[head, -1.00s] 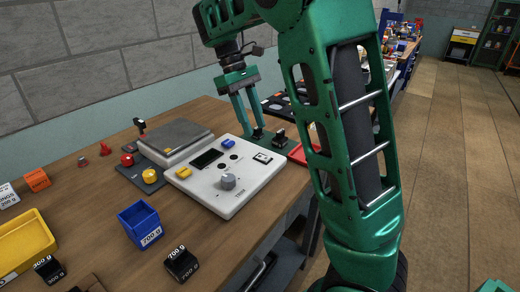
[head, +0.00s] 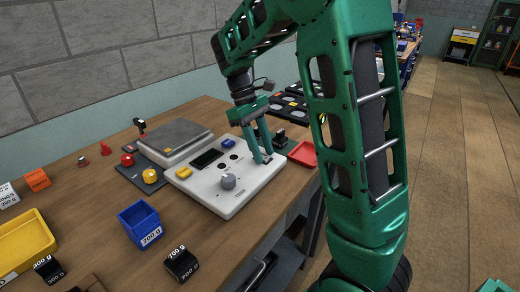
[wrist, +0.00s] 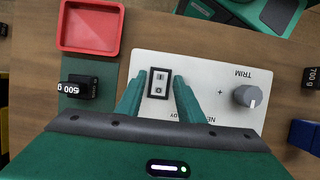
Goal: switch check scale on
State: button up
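A white check scale panel (head: 225,192) lies on the wooden bench, with a dark display (head: 207,159), a grey TRIM knob (head: 228,181), a yellow button and a blue button. Its black-framed rocker switch (wrist: 160,83) shows in the wrist view near the panel's edge; which side is pressed I cannot tell. My gripper (head: 263,157) is over that end of the panel, fingers pointing down. In the wrist view my gripper (wrist: 159,77) is open, with one finger on each side of the switch and nothing held. In the head view the fingers mostly hide the switch.
A red tray (wrist: 90,27) and a black 500 g weight (wrist: 77,87) on a green plate lie beside the panel. A grey weighing platform (head: 174,136) stands behind it. A blue bin (head: 139,223) and a black 700 g weight (head: 181,264) stand in front.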

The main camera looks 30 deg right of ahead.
grip_shut()
jog(key=shift+s+d+t, duration=0.2)
jog(key=shift+t, duration=0.3)
jog(key=shift+s+t+y, duration=0.2)
jog(key=shift+t+y, duration=0.4)
jog(key=shift+t, duration=0.3)
jog(key=shift+o, duration=1.3)
grip_release()
notch_tip(320, 180, up, 10)
jog(key=w, duration=0.1)
jog(key=shift+w+a+r, duration=0.25)
